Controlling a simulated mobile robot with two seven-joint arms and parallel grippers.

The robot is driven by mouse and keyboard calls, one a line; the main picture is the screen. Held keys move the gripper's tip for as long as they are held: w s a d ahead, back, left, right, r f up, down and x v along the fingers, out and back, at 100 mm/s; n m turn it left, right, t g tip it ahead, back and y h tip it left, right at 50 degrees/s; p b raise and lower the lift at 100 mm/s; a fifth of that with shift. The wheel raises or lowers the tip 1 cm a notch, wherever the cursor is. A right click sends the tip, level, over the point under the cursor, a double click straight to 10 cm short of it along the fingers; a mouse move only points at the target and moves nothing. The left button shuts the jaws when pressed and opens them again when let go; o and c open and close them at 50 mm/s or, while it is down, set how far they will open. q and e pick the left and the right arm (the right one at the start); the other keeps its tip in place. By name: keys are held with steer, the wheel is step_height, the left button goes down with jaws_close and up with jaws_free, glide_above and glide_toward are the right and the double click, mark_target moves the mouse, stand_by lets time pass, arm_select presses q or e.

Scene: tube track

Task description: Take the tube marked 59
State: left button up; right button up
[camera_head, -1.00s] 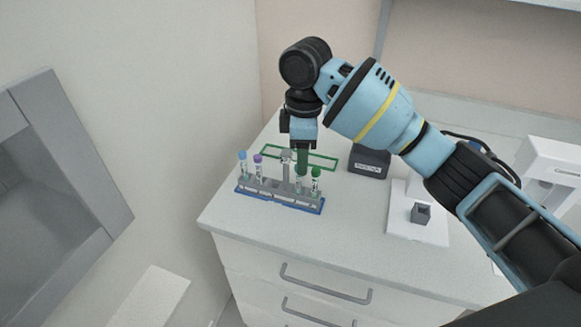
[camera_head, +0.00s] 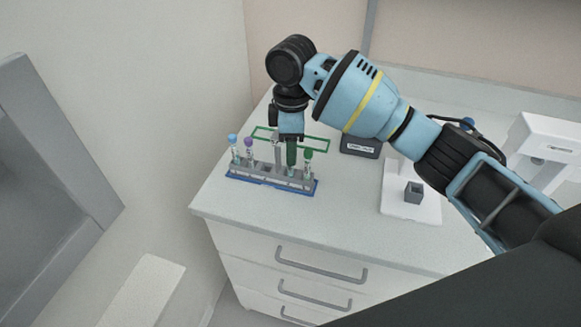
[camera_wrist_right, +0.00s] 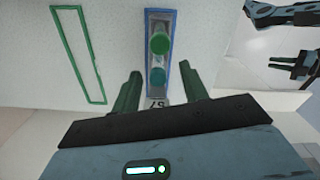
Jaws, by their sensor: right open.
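A blue-edged tube rack (camera_head: 271,180) stands on the counter near its left corner. In the head view it holds a blue-capped tube (camera_head: 233,139), a purple-capped tube (camera_head: 249,142) and a green-capped tube (camera_head: 308,153). My right gripper (camera_head: 285,158) points down over the rack's right half and hides part of it. In the right wrist view this gripper (camera_wrist_right: 161,88) is open. A teal-blue cap (camera_wrist_right: 158,77) shows between its fingers, with a green cap (camera_wrist_right: 160,43) beyond. A small number label (camera_wrist_right: 158,103) is too blurred to read surely. My left gripper does not show.
A green rectangular outline (camera_head: 318,143) lies on the counter behind the rack. A dark labelled box (camera_head: 361,147) stands to its right. Further right is a white device (camera_head: 412,198) with a small grey block. Drawers (camera_head: 318,262) are below the counter.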

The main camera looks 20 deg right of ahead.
mark_target(291, 168)
steer(key=shift+w+f, duration=0.1)
steer(key=shift+f, duration=1.4)
steer(key=c, duration=0.9)
